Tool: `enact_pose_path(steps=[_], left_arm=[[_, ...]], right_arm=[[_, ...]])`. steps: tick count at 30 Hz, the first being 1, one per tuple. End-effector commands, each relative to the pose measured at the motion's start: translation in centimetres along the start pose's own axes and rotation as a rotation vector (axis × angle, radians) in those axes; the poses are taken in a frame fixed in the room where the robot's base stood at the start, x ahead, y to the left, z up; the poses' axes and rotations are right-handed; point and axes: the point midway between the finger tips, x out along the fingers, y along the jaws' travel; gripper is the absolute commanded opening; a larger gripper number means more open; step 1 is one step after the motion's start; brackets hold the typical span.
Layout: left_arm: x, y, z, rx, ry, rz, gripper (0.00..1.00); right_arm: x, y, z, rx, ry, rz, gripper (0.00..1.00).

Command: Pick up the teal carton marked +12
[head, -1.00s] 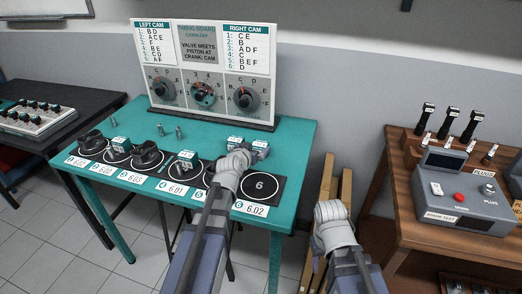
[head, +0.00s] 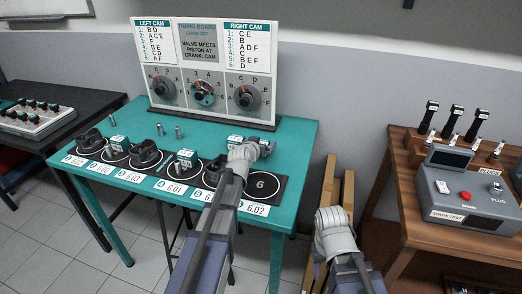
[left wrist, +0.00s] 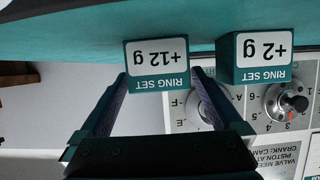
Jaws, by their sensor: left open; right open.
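The teal carton marked +12 g (left wrist: 157,65) has a white "RING SET" label and appears upside down in the left wrist view. It stands between or just beyond the fingertips of my open left gripper (left wrist: 160,76); contact cannot be made out. In the head view the carton (head: 266,146) is small and partly hidden by my left gripper (head: 257,149) at the back right of the teal table (head: 300,135). A similar carton marked +2 g (left wrist: 253,57) stands close beside it. My right gripper (head: 334,218) is right of the table, away from the cartons; its fingers show poorly.
The timing board (head: 205,70) with dials stands behind the cartons. A brown bench (head: 400,170) with a grey spark tester (head: 465,197) stands at the right.

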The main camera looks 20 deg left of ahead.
Motion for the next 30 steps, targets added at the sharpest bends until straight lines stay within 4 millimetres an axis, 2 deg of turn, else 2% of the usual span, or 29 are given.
enact_pose_path(steps=[2, 23, 30], left_arm=[[-0.06, 0.00, -0.02, 0.000, 0.000, 0.000, 0.99], [-0.08, -0.02, -0.01, 0.000, 0.000, 0.000, 0.20], [-0.10, -0.02, -0.05, 0.000, 0.000, 0.000, 0.18]], right_arm=[[-0.04, 0.00, 0.01, 0.000, 0.000, 0.000, 0.50], [-0.04, 0.00, 0.00, 0.000, 0.000, 0.000, 0.50], [-0.08, 0.01, 0.01, 0.000, 0.000, 0.000, 0.50]])
